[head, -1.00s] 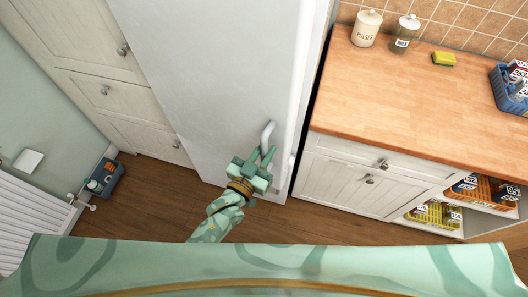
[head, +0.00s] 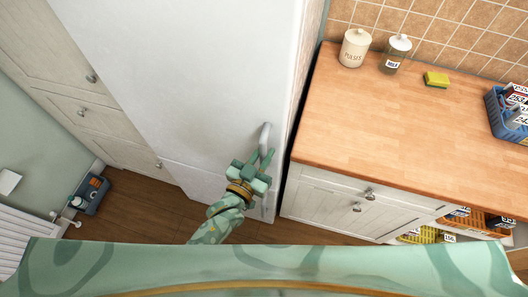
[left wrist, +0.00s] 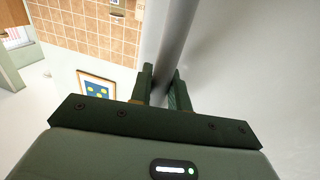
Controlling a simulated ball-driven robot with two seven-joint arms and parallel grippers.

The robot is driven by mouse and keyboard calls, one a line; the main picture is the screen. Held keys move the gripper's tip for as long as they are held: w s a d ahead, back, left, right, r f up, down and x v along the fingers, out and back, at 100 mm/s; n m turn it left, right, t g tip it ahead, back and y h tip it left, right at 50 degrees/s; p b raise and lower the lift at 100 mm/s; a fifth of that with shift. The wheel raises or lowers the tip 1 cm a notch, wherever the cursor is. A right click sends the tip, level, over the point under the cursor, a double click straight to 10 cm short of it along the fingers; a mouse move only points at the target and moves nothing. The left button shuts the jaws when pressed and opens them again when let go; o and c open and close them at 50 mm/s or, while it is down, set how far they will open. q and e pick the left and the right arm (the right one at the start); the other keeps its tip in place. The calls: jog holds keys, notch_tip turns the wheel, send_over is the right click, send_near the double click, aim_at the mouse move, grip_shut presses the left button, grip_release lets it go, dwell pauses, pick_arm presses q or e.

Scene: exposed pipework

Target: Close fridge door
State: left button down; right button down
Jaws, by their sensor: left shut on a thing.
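The fridge is tall and white, and its door (head: 195,90) fills the middle of the head view. The door looks flush with the fridge body or nearly so; I cannot tell whether a thin gap is left. A pale vertical handle (head: 265,136) sits near the door's right edge. My left gripper (head: 262,160) is shut on the lower part of this handle. In the left wrist view the two fingers (left wrist: 161,78) stand on either side of the grey handle bar (left wrist: 175,35), beside the white door surface (left wrist: 255,70). My right gripper is not in view.
A wooden counter (head: 400,130) with white cabinets (head: 335,205) stands close right of the fridge. A pale cupboard (head: 55,75) is at the left. Brown floor (head: 150,210) is clear before the fridge.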

pick_arm(q)
jog(key=shift+w+r, duration=0.15)
jog(key=c, duration=1.4)
grip_release()
jog(key=shift+w+d, duration=0.1)
jog(key=v, duration=1.6)
jog(key=shift+f, duration=0.2)
